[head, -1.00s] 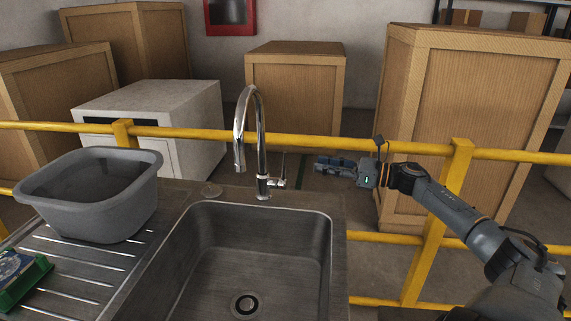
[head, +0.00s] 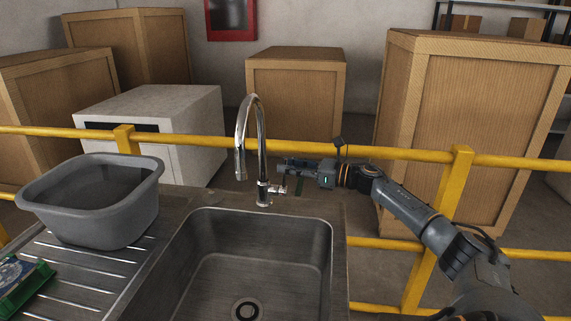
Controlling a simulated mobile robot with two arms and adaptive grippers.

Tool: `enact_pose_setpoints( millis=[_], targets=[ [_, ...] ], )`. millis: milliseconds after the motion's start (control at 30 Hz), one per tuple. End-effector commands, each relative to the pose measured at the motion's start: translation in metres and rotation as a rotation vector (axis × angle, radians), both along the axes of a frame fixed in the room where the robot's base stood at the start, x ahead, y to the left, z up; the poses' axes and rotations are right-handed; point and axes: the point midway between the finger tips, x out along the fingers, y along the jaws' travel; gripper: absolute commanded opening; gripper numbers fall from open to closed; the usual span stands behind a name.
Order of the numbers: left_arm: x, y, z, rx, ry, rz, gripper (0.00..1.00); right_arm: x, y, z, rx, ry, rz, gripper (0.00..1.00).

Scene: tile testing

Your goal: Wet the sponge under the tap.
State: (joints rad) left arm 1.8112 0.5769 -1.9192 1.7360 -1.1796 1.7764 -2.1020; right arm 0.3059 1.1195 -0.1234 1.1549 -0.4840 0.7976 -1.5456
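The chrome tap (head: 262,150) stands at the back edge of the sink (head: 245,255), its spout curving over the basin. No water shows under the spout. The tap's side handle (head: 279,189) is at the right of its base. My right gripper (head: 282,163) comes in from the right and points left, its fingertips close to the tap's right side, above the handle. I cannot tell if it touches the tap, or whether its fingers are open or shut. I cannot make out a sponge. My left gripper is not in view.
A grey plastic tub (head: 95,205) stands on the ribbed drainboard left of the sink. A green item (head: 28,285) is cut off at the left edge. A yellow railing (head: 400,153) runs behind the sink, with wooden crates (head: 480,130) beyond. The basin looks empty.

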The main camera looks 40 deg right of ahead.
Motion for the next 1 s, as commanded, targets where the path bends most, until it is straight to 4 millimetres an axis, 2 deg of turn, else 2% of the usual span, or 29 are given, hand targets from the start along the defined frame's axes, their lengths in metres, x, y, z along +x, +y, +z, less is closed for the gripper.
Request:
enact_pose_setpoints(
  millis=[200, 500, 533, 667, 700, 1000],
  targets=[
    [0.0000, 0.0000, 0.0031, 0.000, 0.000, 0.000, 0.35, 0.0114, 0.0059, 0.0011, -0.001, 0.000, 0.000, 0.32],
    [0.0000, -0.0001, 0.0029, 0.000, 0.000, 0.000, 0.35, 0.0128, 0.0071, 0.0003, -0.001, 0.000, 0.001, 0.32],
    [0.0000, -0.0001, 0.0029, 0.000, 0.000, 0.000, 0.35, 0.0128, 0.0071, 0.0004, -0.001, 0.000, 0.001, 0.30],
    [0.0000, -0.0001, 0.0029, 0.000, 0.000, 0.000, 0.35, 0.0127, 0.0070, 0.0004, -0.001, 0.000, 0.001, 0.04],
    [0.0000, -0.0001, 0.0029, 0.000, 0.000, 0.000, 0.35, 0.0126, 0.0070, 0.0004, -0.001, 0.000, 0.001, 0.00],
    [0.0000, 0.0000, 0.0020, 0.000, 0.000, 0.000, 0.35, 0.0126, 0.0067, 0.0001, -0.002, -0.001, 0.000, 0.00]
  ],
)
